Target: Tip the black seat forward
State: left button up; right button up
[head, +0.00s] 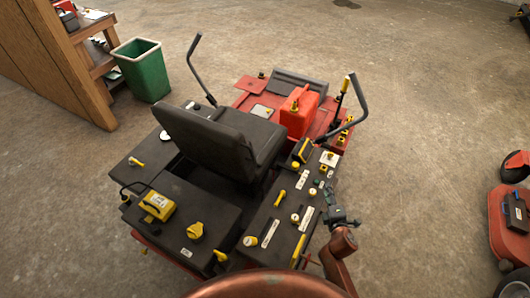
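The black seat (212,143) is on the red mower, left of the picture's centre. Its backrest stands up and its cushion lies level, facing the upper right. My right gripper (338,212) is over or beside the mower's right side console (270,226), apart from the seat and to its lower right. It is small and dark here, and I cannot make out whether its fingers are open. Nothing shows held in it. My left gripper is out of view.
Two control levers (200,71) (358,103) rise beyond the seat. A red fuel can (299,111) stands on the front deck. A green bin (142,70) and wooden bench (92,52) are upper left. Another red machine (508,215) is at right, with bare floor between.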

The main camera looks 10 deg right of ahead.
aim_at(253, 161)
jog(key=w+a+r+n+t+y+p, duration=0.1)
jog(key=w+a+r+n+y, duration=0.35)
jog(key=a+r+n, duration=0.4)
jog(key=w+a+r+n+t+y, duration=0.1)
jog(key=w+a+r+n+y, duration=0.3)
jog(key=a+r+n, duration=0.5)
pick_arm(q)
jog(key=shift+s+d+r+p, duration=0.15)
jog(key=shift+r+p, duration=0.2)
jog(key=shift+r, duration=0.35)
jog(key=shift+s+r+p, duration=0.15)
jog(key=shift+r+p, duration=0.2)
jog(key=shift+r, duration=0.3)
pick_arm(e)
jog(key=shift+w+a+f+n+g+y, duration=0.15)
jog(key=shift+w+a+n+g+y, duration=0.6)
jog(key=shift+a+n, duration=1.25)
jog(key=shift+w+a+f+n+g+y, duration=0.2)
jog(key=shift+w+a+n+g+y, duration=0.2)
jog(key=shift+a+n+y, duration=1.15)
jog(key=shift+w+a+f+n+g+y, duration=0.15)
jog(key=shift+w+a+n+g+y, duration=0.35)
jog(key=shift+a+n, duration=1.95)
jog(key=shift+a+m, duration=0.35)
jog(key=shift+c, duration=0.3)
grip_shut()
